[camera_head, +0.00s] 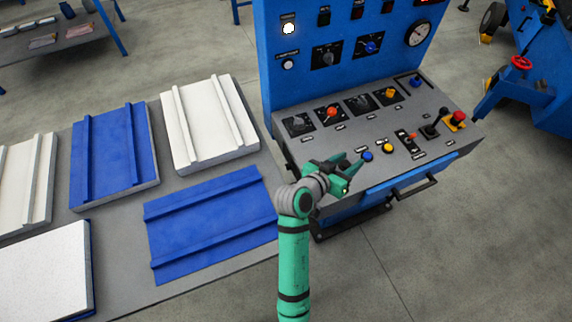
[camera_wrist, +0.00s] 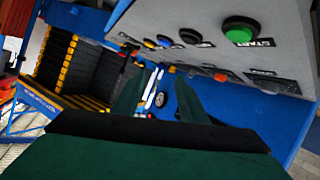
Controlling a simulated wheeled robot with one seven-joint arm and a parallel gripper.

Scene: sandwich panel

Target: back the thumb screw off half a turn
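I cannot pick out the thumb screw for certain in either view. My gripper (camera_head: 349,162) is at the console's near edge, left of a blue button (camera_head: 367,156). In the wrist view the two dark green fingers of my gripper (camera_wrist: 160,101) stand apart with nothing held between them. The console's sloped face is above them there, with a green START button (camera_wrist: 239,33). My gripper hides part of the console's near left edge.
A yellow button (camera_head: 387,148), a red-tipped switch (camera_head: 406,136) and a red mushroom button (camera_head: 459,117) lie along the console's right. A handle (camera_head: 415,187) sticks out in front. A grey table (camera_head: 120,308) with white and blue panels fills the left.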

